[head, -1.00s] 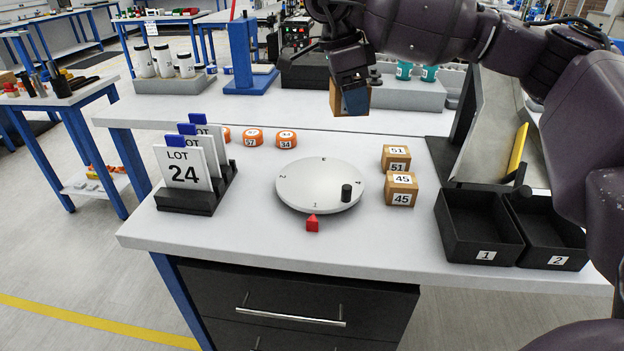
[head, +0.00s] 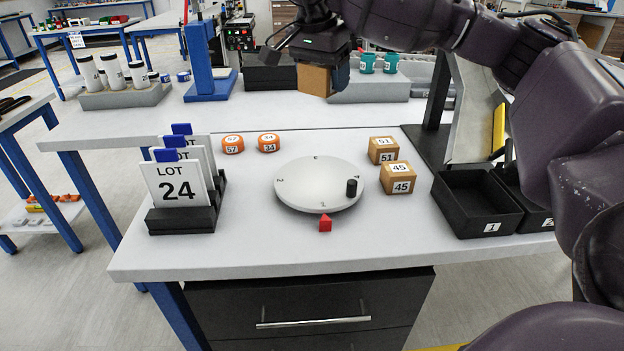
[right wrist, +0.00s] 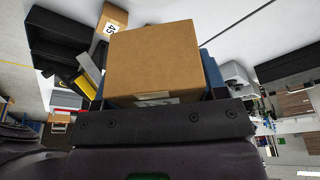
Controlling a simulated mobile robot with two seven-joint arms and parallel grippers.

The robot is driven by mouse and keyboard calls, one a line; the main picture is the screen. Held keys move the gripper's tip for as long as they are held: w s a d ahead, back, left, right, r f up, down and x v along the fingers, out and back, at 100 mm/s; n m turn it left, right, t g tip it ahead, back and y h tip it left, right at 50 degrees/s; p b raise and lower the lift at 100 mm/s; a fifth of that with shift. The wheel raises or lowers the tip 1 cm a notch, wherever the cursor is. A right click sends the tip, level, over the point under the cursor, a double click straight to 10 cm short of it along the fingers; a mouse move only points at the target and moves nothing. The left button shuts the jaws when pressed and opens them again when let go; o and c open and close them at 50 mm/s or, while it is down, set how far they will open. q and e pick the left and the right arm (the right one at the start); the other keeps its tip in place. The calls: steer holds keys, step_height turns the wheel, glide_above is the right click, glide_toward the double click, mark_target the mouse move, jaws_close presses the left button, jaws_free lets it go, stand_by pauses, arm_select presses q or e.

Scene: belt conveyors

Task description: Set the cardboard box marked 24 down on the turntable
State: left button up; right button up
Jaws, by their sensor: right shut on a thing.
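My right gripper (head: 325,78) is shut on a plain brown cardboard box (head: 314,81), held up in the air behind the turntable. The box fills the middle of the right wrist view (right wrist: 155,62); a label shows only partly at its lower edge and I cannot read its number. The turntable (head: 305,185) is a round pale disc with marks around its rim and a black peg (head: 351,188) on its right side. Its top is otherwise bare. A red pointer (head: 325,223) stands at its front edge. My left gripper is not in view.
Boxes marked 51 (head: 383,150) and 45 (head: 398,178) stand right of the turntable. Orange pucks (head: 232,145) lie behind left. A LOT 24 card (head: 176,185) stands in a black holder at left. Black bins (head: 475,205) are at right. The table front is clear.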

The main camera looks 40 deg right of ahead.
steer(key=shift+w+a+n+t, duration=0.25)
steer(key=shift+n+t, duration=0.05)
steer(key=shift+n, duration=0.8)
steer(key=shift+s+d+n, duration=0.1)
steer(key=shift+d+n, duration=0.15)
steer(key=shift+n, duration=0.35)
steer(key=shift+f, duration=0.15)
steer(key=b, duration=0.2)
glide_above(321, 175)
steer(key=shift+y, duration=0.3)
steer(key=f, duration=1.3)
steer(key=shift+s+a+f, duration=0.25)
steer(key=shift+a+f, duration=0.1)
steer(key=shift+f, duration=0.65)
step_height(321, 175, down, 4)
steer(key=shift+f+b, duration=0.3)
steer(key=shift+f, duration=0.1)
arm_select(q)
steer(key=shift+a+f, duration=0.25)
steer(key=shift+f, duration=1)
